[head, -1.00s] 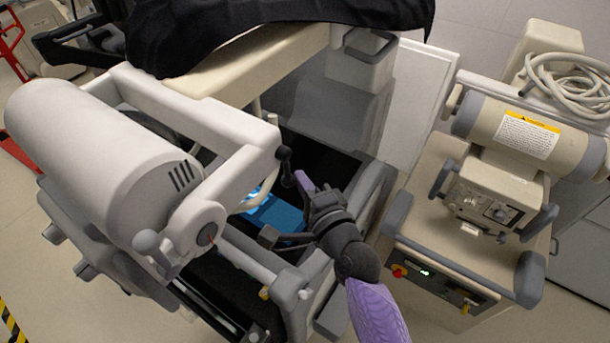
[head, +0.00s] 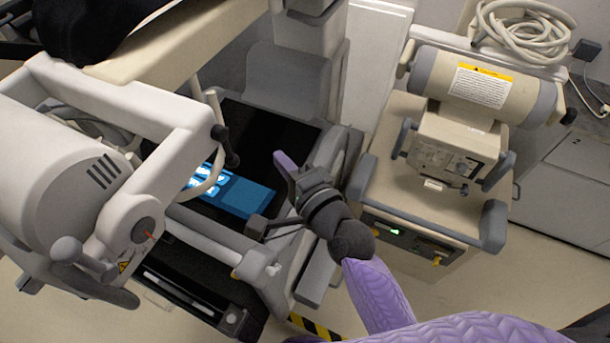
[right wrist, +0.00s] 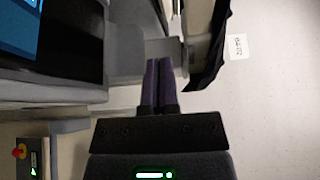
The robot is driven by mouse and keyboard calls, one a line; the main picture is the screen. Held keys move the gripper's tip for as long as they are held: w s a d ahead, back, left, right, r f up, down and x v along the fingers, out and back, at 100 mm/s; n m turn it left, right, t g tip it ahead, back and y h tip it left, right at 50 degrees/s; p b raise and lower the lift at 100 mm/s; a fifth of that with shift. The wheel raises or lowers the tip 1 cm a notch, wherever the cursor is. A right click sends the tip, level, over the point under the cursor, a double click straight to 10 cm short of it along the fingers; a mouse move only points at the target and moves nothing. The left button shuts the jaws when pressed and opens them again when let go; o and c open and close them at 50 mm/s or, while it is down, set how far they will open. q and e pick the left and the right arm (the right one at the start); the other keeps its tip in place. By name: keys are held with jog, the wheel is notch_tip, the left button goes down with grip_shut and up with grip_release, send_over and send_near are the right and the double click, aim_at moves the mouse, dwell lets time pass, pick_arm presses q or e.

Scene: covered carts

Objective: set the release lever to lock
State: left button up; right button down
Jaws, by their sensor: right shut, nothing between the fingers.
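The white machine on the left carries a grey lever (head: 95,278) with a rounded knob, beside a round hub (head: 147,231) with a red mark. A black handle (head: 226,150) sticks out of the white arm above. I cannot tell for sure which one is the release lever, and no lock marking is readable. My right gripper (head: 281,159) is over the dark top of the machine, right of the black handle and apart from both. Its purple fingers (right wrist: 158,64) are together and empty in the right wrist view. My left gripper is out of view.
A blue lit screen (head: 240,193) lies on the machine's dark top. A beige cart (head: 400,185) with a cylinder (head: 480,88) and coiled hose (head: 525,35) stands to the right. A black cover (head: 85,30) hangs at top left. Some floor shows at the bottom.

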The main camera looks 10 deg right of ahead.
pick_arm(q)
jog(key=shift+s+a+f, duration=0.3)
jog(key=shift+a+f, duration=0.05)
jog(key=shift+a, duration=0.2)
pick_arm(e)
jog(key=v, duration=0.5)
jog(key=shift+s+a+r, duration=0.1)
jog(key=shift+s+a, duration=0.2)
jog(key=shift+a, duration=0.05)
